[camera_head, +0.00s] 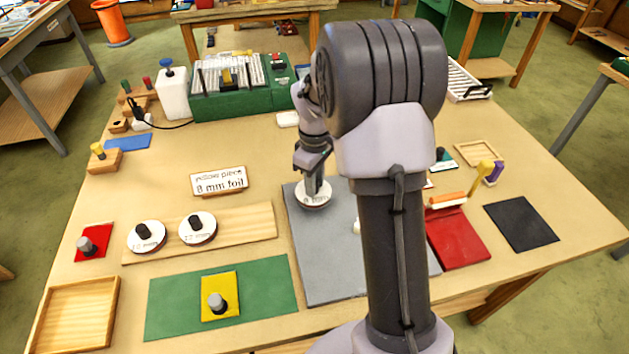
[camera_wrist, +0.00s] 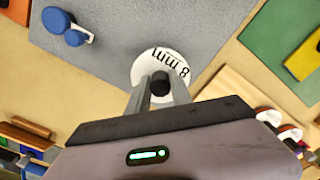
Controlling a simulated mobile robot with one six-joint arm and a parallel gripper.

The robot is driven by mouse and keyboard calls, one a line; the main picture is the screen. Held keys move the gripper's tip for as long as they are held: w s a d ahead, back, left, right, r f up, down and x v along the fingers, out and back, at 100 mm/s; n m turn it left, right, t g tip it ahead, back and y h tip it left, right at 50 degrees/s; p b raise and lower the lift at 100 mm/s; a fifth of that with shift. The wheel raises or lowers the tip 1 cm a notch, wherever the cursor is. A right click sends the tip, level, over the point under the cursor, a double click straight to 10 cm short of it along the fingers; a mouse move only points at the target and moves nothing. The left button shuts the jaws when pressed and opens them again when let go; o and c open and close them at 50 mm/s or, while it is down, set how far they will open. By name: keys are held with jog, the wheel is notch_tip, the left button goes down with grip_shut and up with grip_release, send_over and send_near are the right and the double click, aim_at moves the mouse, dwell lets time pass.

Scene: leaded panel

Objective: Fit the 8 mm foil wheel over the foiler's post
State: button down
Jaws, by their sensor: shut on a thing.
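The 8 mm foil wheel (camera_head: 313,199) is a white disc with a dark rim, at the far left corner of the grey mat (camera_head: 325,261). My gripper (camera_head: 312,176) is shut on its black knob. In the wrist view the wheel (camera_wrist: 150,64) reads "8 mm", and the knob (camera_wrist: 160,83) sits between the fingertips. I cannot tell whether the wheel touches the mat. Blue round parts (camera_wrist: 57,20) with a small white piece stand on the mat in the wrist view, apart from the wheel; they may be the foiler. My arm hides most of that spot in the head view. I cannot make out a post.
Two similar wheels (camera_head: 147,237) (camera_head: 198,228) lie on a wooden board (camera_head: 249,232) left of the mat. A sign (camera_head: 219,180) reading "8 mm foil" stands behind it. A green mat (camera_head: 270,283) with a yellow pad (camera_head: 220,282) lies in front. A red mat (camera_head: 460,240) lies to the right.

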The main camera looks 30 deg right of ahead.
jog(key=shift+f+b, duration=0.75)
jog(key=shift+f, duration=0.65)
dwell(0.5)
jog(key=c, duration=1.1)
grip_release()
jog(key=shift+r, duration=0.1)
notch_tip(320, 180, up, 17)
jog(key=p, duration=0.6)
jog(key=shift+r, duration=0.2)
